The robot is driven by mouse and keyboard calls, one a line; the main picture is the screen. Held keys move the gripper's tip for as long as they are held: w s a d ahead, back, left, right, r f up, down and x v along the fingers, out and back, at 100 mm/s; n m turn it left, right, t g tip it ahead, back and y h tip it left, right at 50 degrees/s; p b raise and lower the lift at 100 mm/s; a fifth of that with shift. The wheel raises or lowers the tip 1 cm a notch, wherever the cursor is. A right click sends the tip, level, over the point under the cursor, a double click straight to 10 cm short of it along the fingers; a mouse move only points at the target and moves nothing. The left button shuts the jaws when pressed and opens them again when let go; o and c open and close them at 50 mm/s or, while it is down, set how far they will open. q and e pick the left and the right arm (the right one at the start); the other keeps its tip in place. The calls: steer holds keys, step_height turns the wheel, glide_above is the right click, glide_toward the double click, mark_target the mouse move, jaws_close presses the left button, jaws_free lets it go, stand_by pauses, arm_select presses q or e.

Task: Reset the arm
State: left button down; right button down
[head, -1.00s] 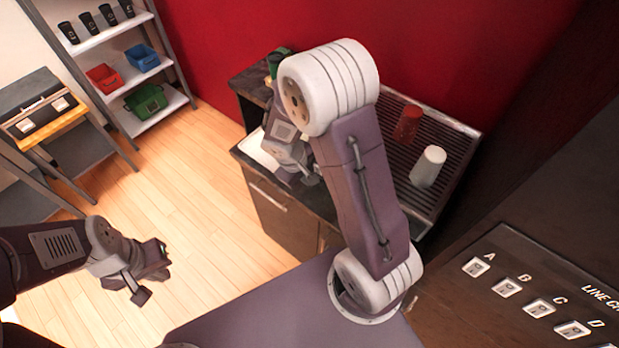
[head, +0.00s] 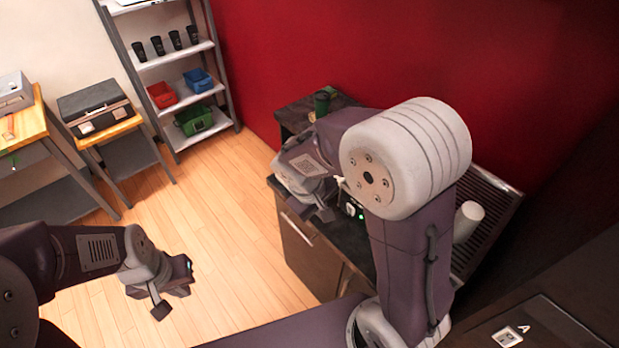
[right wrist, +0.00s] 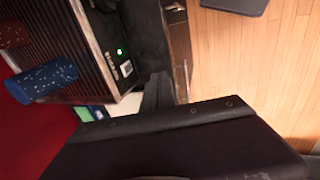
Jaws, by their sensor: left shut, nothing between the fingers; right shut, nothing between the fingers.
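My left gripper (head: 172,292) is at the lower left of the head view, shut and empty over the wood floor, with nothing near it. My right arm bends over the dark counter (head: 345,262). Its gripper (head: 326,212) is over the counter's left part, partly hidden by the arm. In the right wrist view the fingers (right wrist: 157,92) are shut and empty beside a dark machine with a green light (right wrist: 119,52). The light also shows in the head view (head: 360,212). I cannot tell whether the fingers touch anything.
A white cup (head: 467,222) stands on the ribbed rack (head: 497,205) behind my right arm. A blue speckled cup (right wrist: 42,82) shows in the right wrist view. A shelf (head: 172,60) with cups and bins and a black case (head: 95,106) are at the left. The floor between is clear.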

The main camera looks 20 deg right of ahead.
steer(key=s+f+m+y, duration=0.2)
steer(key=s+m+y, duration=0.1)
steer(key=s, duration=0.4)
steer(key=shift+s+f+m+y, duration=0.3)
steer(key=shift+s+m, duration=0.1)
steer(key=shift+m, duration=0.4)
steer(key=shift+s, duration=0.15)
